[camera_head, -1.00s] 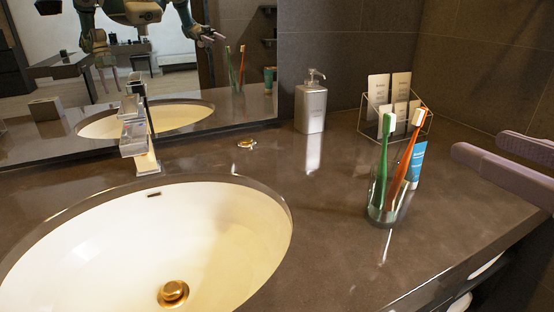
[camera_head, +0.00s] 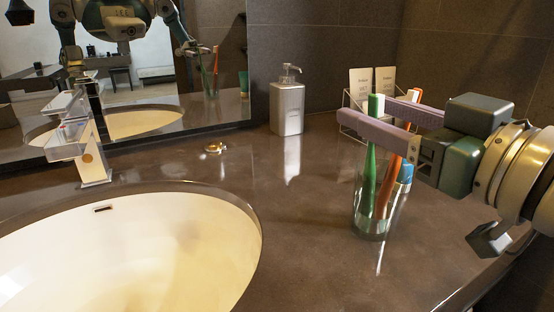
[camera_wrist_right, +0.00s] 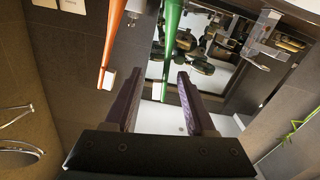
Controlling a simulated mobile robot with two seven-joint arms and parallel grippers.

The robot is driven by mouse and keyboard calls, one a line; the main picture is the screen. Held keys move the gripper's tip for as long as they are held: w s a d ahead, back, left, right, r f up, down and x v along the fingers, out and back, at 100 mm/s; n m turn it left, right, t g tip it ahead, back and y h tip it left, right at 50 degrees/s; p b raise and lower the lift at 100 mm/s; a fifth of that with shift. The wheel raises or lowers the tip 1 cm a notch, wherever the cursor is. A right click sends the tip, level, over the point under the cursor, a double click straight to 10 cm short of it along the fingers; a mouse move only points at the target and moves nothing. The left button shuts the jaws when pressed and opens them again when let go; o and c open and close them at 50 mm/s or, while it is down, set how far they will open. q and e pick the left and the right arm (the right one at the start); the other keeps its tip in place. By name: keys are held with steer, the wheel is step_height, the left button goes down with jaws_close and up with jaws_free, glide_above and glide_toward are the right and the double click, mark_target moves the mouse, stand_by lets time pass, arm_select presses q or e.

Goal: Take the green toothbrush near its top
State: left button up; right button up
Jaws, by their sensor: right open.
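The green toothbrush (camera_head: 369,178) stands in a clear glass (camera_head: 376,218), with its white bristled head above the rim. An orange toothbrush (camera_head: 391,170) leans beside it on the right. My right gripper (camera_head: 358,112) reaches in from the right, open and empty, with its two mauve fingers at the height of the brush heads. In the right wrist view the green toothbrush (camera_wrist_right: 173,42) shows between the two fingers (camera_wrist_right: 158,76); whether its head is fully between them in depth is hard to tell. The orange toothbrush (camera_wrist_right: 112,43) shows outside the left finger. My left gripper is not directly in view.
A blue-capped tube (camera_head: 404,176) stands in or by the glass. A card holder (camera_head: 349,102) stands behind my fingers. A soap dispenser (camera_head: 287,108) is at the back, and the sink (camera_head: 130,255) and faucet (camera_head: 84,140) are left. The counter between sink and glass is clear.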

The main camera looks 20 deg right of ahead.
steer(key=shift+w+a, duration=0.15)
steer(key=shift+w, duration=1.55)
steer(key=shift+c, duration=0.3)
jaws_close()
